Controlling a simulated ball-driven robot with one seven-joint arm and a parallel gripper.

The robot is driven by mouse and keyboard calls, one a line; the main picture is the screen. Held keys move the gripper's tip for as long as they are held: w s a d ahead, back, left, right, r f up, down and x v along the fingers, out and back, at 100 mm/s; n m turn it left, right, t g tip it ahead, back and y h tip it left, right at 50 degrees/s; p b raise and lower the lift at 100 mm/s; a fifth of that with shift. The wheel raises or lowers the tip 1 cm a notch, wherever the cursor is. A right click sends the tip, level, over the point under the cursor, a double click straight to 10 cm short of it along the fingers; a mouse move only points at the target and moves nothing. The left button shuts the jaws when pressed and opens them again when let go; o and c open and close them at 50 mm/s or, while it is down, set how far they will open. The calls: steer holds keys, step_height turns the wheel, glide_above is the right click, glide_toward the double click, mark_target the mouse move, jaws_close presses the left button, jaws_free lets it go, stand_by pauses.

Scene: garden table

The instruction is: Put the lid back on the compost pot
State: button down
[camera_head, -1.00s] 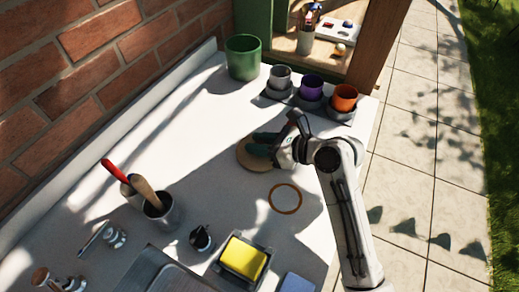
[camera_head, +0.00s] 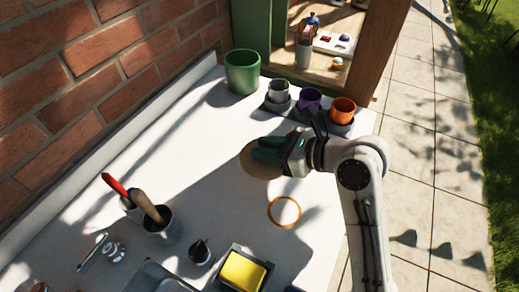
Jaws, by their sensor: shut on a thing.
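The lid looks like a round tan disc (camera_head: 248,163); it is tilted and seems held just above the white table. My gripper (camera_head: 264,156), with dark green fingers, is shut on the lid and hides part of its right side. The gap between lid and table is hard to judge. The green pot (camera_head: 242,73), probably the compost pot, stands upright and open at the back of the table, beyond my gripper and a little to its left.
Grey (camera_head: 279,92), purple (camera_head: 308,102) and orange (camera_head: 342,110) cups stand in a row at the back right. An orange ring (camera_head: 284,212) lies flat on the table. A tool cup (camera_head: 160,226) and a yellow sponge (camera_head: 242,272) are nearer. Table between lid and green pot is clear.

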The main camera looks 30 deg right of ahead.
steer(key=s+r+p, duration=0.5)
steer(key=s+p, duration=0.2)
steer(key=s, duration=0.3)
steer(key=shift+s+r+p, duration=0.15)
steer(key=shift+r+p, duration=0.15)
steer(key=shift+p, duration=0.05)
steer(key=shift+d, duration=0.1)
